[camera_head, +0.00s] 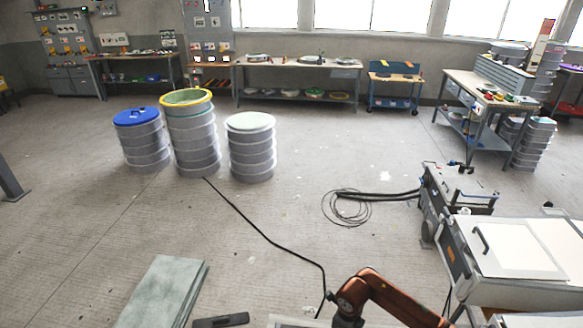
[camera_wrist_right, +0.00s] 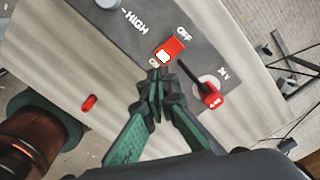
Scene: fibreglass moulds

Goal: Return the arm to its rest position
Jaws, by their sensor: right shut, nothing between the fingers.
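My right gripper (camera_wrist_right: 155,82) is shut and empty in the wrist view, its green fingers pressed together. Its tips are right beside the red switch (camera_wrist_right: 174,46) on a dark grey control panel (camera_wrist_right: 140,38), at the side marked ON. I cannot tell whether they touch it. A red plug (camera_wrist_right: 211,97) with a black cable sits in the panel near the "24V" mark. In the head view my orange-brown right arm (camera_head: 388,293) is bent at the bottom, right of centre; its gripper is hidden there. My left gripper is not in view.
A white-topped machine (camera_head: 508,250) stands at the right, close to my arm. A black cable (camera_head: 262,233) runs across the floor. A grey-green slab (camera_head: 163,292) lies at the lower left. Drums (camera_head: 196,140) stand farther back; the middle floor is mostly clear.

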